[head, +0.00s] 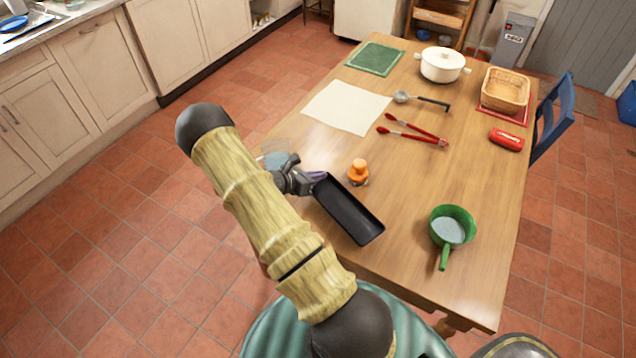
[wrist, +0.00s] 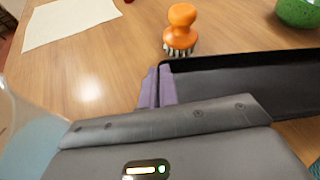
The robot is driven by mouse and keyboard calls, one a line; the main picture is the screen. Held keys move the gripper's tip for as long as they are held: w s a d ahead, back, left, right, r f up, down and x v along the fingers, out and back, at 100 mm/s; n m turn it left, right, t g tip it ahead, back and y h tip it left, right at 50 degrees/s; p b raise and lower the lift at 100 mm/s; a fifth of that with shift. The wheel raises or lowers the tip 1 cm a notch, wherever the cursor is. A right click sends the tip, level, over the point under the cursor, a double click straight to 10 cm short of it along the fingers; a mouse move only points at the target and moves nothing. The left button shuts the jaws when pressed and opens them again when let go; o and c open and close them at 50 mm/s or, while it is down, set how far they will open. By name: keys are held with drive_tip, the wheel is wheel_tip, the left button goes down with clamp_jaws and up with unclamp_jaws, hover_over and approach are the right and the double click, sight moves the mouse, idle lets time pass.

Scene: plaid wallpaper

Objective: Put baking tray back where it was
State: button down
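The baking tray (head: 348,212) is a long black rectangular tray with low walls, over the near left part of the wooden table. In the wrist view its wall and dark inside (wrist: 250,80) stretch to the right. My gripper (head: 318,177) is at the tray's far left end. In the wrist view the purple fingers (wrist: 158,88) are close together on either side of the tray's corner rim, shut on it. I cannot tell whether the tray's underside touches the table (head: 420,190).
An orange-handled brush (head: 358,171) stands close beside the tray. A clear bluish vessel (head: 275,157) is behind my gripper. A green pan (head: 452,226) is to the right. A pale cloth (head: 346,106), red tongs (head: 412,131), a ladle (head: 404,97) and a white pot (head: 441,64) lie farther back.

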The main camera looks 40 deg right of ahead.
sight(317, 183)
drive_tip(key=shift+f, duration=1.8)
drive_tip(key=shift+f, duration=0.15)
drive_tip(key=c, duration=1.7)
unclamp_jaws()
drive_tip(key=shift+r, duration=0.25)
drive_tip(key=b+v, duration=0.1)
drive_tip(key=v, duration=1.1)
